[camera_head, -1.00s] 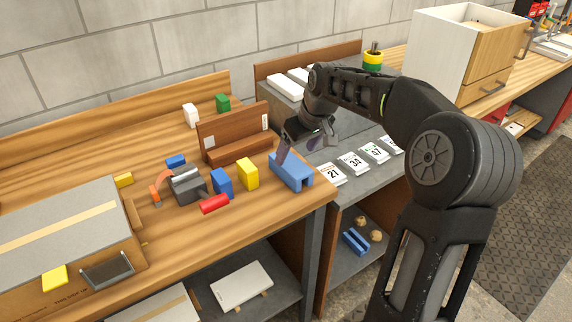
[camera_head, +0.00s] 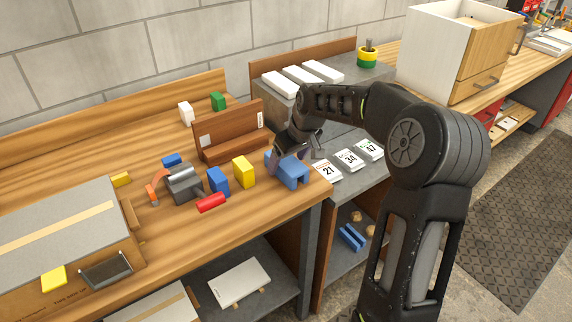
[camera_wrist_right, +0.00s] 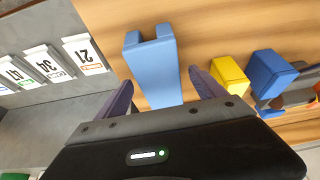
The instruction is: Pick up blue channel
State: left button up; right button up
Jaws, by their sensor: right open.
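The blue channel (camera_head: 293,172) is a U-shaped block lying on the wooden table near its right edge. In the right wrist view the channel (camera_wrist_right: 154,72) points lengthwise toward my gripper, its near end between the two fingers. My right gripper (camera_head: 284,160) is open above the channel's far end; in the right wrist view its purple fingers (camera_wrist_right: 162,97) are apart, one on either side of the channel. I cannot tell whether they touch it. My left gripper is out of view.
A brown wooden holder (camera_head: 231,134) is behind. Number cards (camera_head: 327,171) lie on the grey surface to the right. Another blue channel-like piece (camera_head: 351,238) is on the lower shelf.

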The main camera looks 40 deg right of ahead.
jog(key=shift+x, duration=1.15)
jog(key=shift+c, duration=0.3)
jog(key=c, duration=1.3)
